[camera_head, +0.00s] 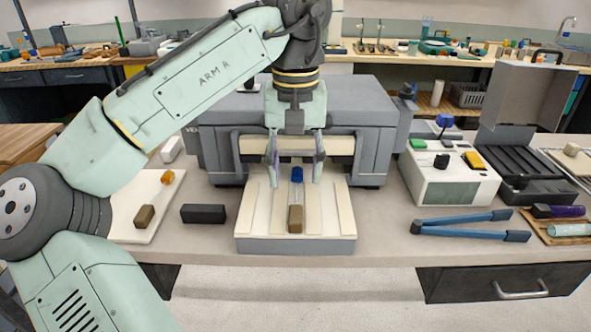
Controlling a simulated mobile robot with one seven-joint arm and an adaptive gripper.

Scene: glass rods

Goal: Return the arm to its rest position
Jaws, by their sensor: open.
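My gripper (297,163) hangs in the upper middle of the picture, pointing down in front of the grey machine. Its two fingers are apart, with nothing between them that I can make out. My arm (195,85) reaches in from the lower left and bends over at the top. Below the fingers, a glass rod (296,192) with a blue top and a brown block at its near end lies on the machine's pale tray (262,214). The gripper appears above the rod; the exact gap is hard to judge.
The grey machine (372,150) stands behind the gripper. A white board (167,187) and a black block (203,214) lie to the left.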

